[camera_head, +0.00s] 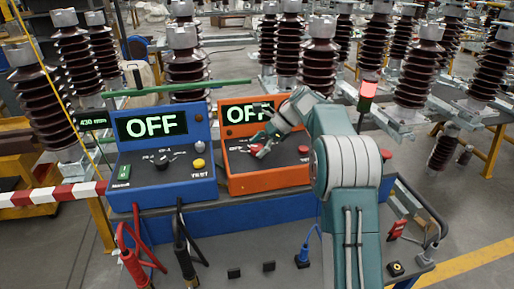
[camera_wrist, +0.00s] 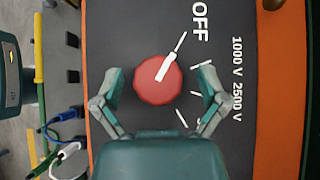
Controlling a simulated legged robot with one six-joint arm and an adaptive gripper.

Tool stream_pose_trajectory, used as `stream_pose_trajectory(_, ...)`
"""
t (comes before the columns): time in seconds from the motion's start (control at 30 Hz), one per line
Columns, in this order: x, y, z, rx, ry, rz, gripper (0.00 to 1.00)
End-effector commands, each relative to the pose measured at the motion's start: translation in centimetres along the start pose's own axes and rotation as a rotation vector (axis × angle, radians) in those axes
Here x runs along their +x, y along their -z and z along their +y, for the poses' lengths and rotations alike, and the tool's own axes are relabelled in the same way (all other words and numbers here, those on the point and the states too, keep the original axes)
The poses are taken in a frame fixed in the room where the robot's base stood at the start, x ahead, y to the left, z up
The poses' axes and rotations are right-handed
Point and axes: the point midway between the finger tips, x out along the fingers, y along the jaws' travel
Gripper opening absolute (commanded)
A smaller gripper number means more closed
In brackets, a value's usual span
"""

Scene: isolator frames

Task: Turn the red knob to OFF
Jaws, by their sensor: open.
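The red knob (camera_wrist: 150,93) is on a dark panel in the wrist view. Its white pointer points up and right, in line with the white tick beside the word OFF (camera_wrist: 199,22). My gripper (camera_wrist: 159,84) is open, with one finger on each side of the knob; small gaps seem to show. In the head view my gripper (camera_head: 262,134) is at the front of the orange box (camera_head: 268,183) and largely hides the knob. The orange box's display (camera_head: 246,113) reads OFF, partly covered by my gripper.
A blue box (camera_head: 160,194) with its own OFF display, a black knob and a yellow button (camera_head: 199,163) stands left of the orange box. A red button (camera_head: 303,149) is right of my gripper. Cables hang at the cart's front. A green bar (camera_head: 180,88) runs behind the boxes.

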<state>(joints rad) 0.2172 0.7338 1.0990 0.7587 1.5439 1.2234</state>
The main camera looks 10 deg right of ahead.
Motion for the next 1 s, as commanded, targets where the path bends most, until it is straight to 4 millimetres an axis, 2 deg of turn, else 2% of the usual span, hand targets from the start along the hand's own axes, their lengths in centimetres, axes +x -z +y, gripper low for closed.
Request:
stream_pose_trajectory(0.17, -0.5, 0.0, 0.0, 0.000, 0.001, -0.001, 0.93)
stream_pose_trajectory(0.27, -1.9, 0.0, -0.1, -0.001, 0.003, 0.000, 0.93)
stream_pose_trajectory(0.5, -6.7, 0.1, -0.2, -0.001, 0.004, 0.001, 0.93)
stream_pose_trajectory(0.7, -9.7, 0.2, -0.2, 0.000, 0.002, 0.000, 0.93)
stream_pose_trajectory(1.0, -11.8, 0.1, -0.2, 0.001, -0.001, 0.000, 0.93)
